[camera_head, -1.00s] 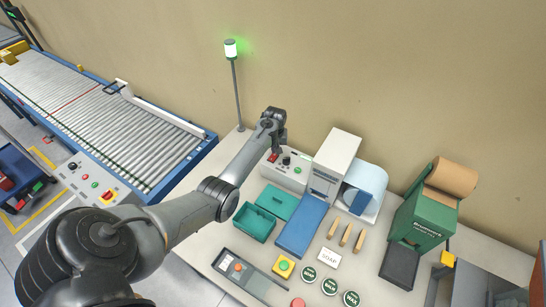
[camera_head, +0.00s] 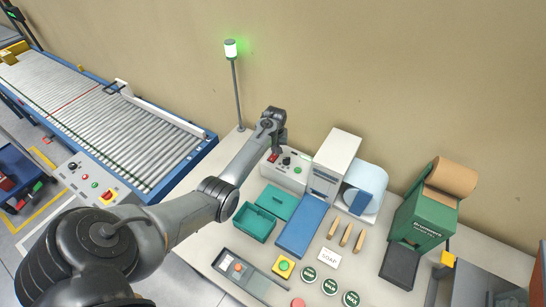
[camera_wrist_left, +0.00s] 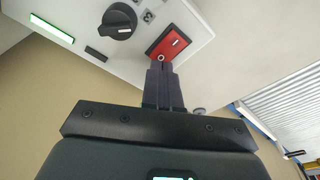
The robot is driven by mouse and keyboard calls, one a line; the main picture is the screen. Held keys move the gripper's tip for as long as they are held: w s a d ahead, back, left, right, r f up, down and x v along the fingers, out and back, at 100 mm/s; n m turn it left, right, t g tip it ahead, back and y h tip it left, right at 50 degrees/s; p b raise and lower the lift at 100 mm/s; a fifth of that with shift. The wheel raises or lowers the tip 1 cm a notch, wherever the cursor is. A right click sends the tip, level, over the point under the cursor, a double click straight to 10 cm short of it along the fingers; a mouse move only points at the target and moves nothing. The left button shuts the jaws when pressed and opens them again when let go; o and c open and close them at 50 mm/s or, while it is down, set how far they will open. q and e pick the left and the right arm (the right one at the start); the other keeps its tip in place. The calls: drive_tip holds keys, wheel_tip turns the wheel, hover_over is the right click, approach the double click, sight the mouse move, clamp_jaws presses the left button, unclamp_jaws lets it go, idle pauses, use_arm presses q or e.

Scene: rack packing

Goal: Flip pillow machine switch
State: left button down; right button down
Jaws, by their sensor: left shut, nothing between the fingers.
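The white control box (camera_head: 285,172) stands at the back of the table, left of the white pillow machine (camera_head: 338,155) with its pale blue roll (camera_head: 369,173). A red switch (camera_head: 272,157) is on the box's face; in the left wrist view the red switch (camera_wrist_left: 168,44) shows large in its black frame. My left gripper (camera_head: 276,151) is above the switch. In the left wrist view its fingers (camera_wrist_left: 161,63) are shut and empty, with the tips at the switch's edge. I cannot tell whether they touch it. My right gripper is not in view.
A black knob (camera_wrist_left: 119,21) sits beside the switch. A lamp pole (camera_head: 231,50) glowing green stands left of the arm. Teal trays (camera_head: 254,223) and a blue plate (camera_head: 302,226) lie in front. A green paper dispenser (camera_head: 422,219) stands right, a roller conveyor (camera_head: 110,125) left.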

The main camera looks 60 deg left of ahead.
use_arm(q)
drive_tip(key=shift+f+b, duration=0.5)
drive_tip(key=shift+f, duration=0.3)
idle(0.5)
wheel_tip(320, 180, up, 7)
drive_tip(key=p, duration=0.7)
drive_tip(key=shift+p, duration=0.3)
idle(0.5)
